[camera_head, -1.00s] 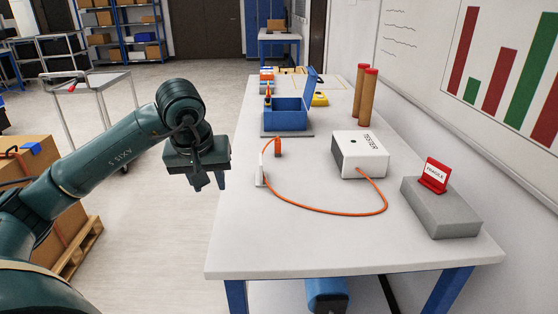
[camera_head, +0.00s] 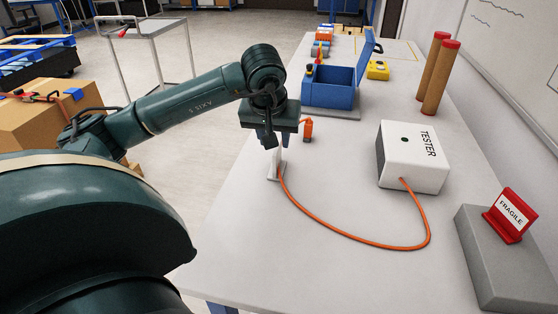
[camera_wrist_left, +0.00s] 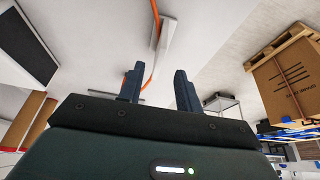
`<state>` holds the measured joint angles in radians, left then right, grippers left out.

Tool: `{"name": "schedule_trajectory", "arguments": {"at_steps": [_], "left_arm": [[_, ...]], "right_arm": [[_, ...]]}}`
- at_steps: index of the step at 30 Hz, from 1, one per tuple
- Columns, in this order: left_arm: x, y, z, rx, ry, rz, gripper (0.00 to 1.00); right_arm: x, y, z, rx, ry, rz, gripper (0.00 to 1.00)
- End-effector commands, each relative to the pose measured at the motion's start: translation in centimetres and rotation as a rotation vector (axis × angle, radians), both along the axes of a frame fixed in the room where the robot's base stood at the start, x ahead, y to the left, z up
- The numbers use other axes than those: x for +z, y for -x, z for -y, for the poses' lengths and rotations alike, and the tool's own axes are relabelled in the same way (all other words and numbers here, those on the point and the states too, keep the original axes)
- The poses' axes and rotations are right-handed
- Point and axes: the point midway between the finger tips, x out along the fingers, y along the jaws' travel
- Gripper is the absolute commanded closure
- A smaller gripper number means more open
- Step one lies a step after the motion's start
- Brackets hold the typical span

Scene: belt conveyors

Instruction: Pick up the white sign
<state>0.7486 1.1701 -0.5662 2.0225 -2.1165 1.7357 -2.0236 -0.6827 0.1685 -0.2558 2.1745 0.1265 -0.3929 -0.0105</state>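The only sign I can make out is a small red stand with a white "FRAGILE" face (camera_head: 511,211), upright on a grey block at the right of the table. A white upright post (camera_head: 276,168) on a small base stands near the table's left edge, with an orange cable at it; whether it is a sign I cannot tell. It also shows in the left wrist view (camera_wrist_left: 168,38). My left gripper (camera_head: 267,137) is over the table's left edge, by the post's top and partly hiding it. Its fingers (camera_wrist_left: 159,72) are apart and empty. My right gripper is out of view.
A white tester box (camera_head: 415,160) sits mid-table, its orange cable (camera_head: 350,237) curving toward the post. A grey block (camera_head: 492,262) is at the right. A blue open box (camera_head: 328,95) and brown tubes (camera_head: 438,80) stand farther back. The near table middle is clear.

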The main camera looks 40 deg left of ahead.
Motion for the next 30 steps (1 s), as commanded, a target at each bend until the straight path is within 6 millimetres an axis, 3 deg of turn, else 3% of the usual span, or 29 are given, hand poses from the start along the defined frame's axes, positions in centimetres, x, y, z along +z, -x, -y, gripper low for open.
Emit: {"name": "schedule_trajectory", "arguments": {"at_steps": [3, 10, 18, 27, 30], "left_arm": [[-1.8, -0.6, -0.3, 0.001, 0.002, -0.002, 0.65], [-3.2, -1.2, -0.7, 0.000, 0.002, -0.002, 0.65], [-6.7, -2.7, -1.5, 0.000, 0.002, -0.002, 0.65], [-7.2, -2.9, -1.7, 0.000, 0.001, 0.000, 0.65], [-7.2, -2.9, -1.7, 0.000, 0.001, 0.000, 0.72]], "right_arm": [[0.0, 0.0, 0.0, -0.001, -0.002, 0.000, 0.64], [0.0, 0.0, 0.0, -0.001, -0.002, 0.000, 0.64], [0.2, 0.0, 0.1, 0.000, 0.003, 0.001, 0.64], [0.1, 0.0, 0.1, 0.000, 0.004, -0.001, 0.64], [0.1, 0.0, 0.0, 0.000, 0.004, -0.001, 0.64]]}}
